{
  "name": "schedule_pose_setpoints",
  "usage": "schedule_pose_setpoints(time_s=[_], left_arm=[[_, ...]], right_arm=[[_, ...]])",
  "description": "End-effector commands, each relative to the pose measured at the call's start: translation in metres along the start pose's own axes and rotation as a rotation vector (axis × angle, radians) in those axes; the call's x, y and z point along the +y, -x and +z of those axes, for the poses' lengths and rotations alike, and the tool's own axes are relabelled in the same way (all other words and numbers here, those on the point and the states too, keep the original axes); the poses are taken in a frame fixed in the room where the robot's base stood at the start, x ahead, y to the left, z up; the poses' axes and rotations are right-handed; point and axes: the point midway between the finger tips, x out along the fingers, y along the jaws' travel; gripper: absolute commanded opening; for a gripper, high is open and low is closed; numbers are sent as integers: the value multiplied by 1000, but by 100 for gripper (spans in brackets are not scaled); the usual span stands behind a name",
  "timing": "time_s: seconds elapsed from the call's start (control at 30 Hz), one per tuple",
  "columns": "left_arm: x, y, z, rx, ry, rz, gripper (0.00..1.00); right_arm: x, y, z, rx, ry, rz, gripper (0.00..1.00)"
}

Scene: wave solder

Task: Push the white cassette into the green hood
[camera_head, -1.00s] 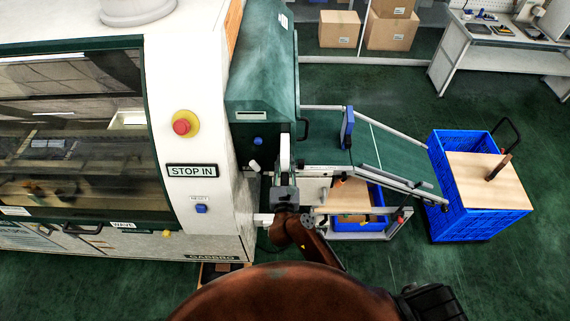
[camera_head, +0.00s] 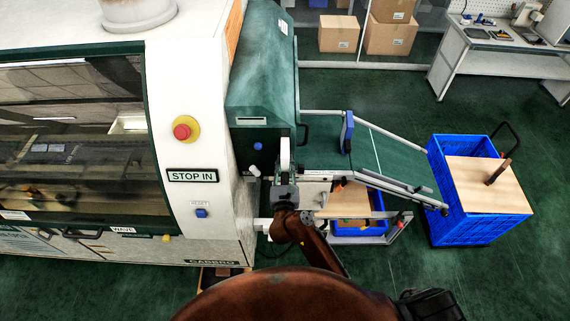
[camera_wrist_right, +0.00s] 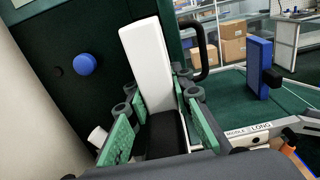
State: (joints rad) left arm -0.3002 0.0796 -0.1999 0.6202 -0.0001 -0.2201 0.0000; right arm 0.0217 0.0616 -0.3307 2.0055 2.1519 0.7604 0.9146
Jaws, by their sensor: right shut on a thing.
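The white cassette (camera_wrist_right: 146,75) stands tilted at the mouth of the green hood, and it also shows as a narrow white strip in the head view (camera_head: 285,153). The green hood (camera_head: 262,75) is on the right end of the white machine, with a dark opening facing me. My right gripper (camera_wrist_right: 152,125) is shut on the cassette's near end, its green finger pads on either side. In the head view my right gripper (camera_head: 285,187) is just below the hood's right front corner. How deep the cassette sits in the hood is hidden. My left gripper is not in view.
A blue knob (camera_wrist_right: 85,64) is left of the cassette on the hood's face. A black handle (camera_wrist_right: 199,50) stands close on its right. A green sloped conveyor (camera_head: 385,150) with a blue block (camera_head: 347,132) lies right of the hood, leading to a blue crate (camera_head: 437,160).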

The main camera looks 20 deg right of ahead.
Motion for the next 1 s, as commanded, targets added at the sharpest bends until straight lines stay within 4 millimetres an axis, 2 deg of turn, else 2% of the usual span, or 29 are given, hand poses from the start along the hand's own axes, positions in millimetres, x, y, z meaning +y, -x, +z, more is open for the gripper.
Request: schedule_pose_setpoints(time_s=[1.0], left_arm=[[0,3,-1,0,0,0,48]], right_arm=[[0,-25,1,-1,0,0,0]])
